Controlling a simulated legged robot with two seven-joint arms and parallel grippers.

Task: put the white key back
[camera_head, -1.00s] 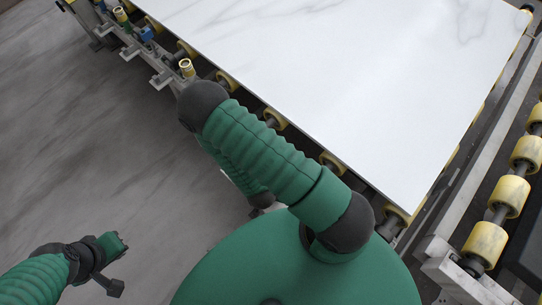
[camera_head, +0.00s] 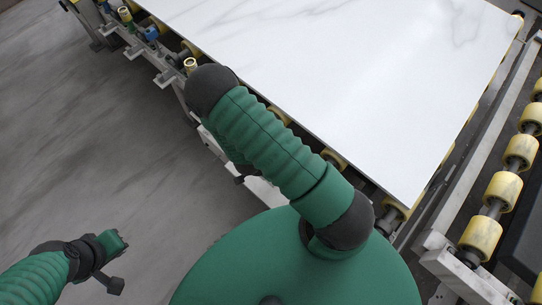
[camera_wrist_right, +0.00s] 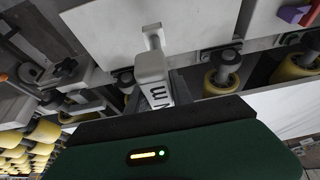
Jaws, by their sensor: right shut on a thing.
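The white key (camera_wrist_right: 152,70) shows in the right wrist view as a pale block with dark lettering on its side. My right gripper (camera_wrist_right: 154,98) is shut on it, with grey fingers at both sides of its lower part. The key's far end is close to a small pale fitting (camera_wrist_right: 152,36) on a white panel; I cannot tell whether they touch. In the head view my right arm hides the right gripper and the key. My left gripper (camera_head: 118,262) is at the lower left over the floor, away from the key; its opening is unclear.
A white marble slab (camera_head: 350,70) lies on a conveyor with yellow rollers (camera_head: 481,234). Brackets and coloured fittings (camera_head: 151,33) line its left edge. In the right wrist view, rollers and dark brackets flank the panel (camera_wrist_right: 200,22). Grey floor (camera_head: 90,130) is clear at left.

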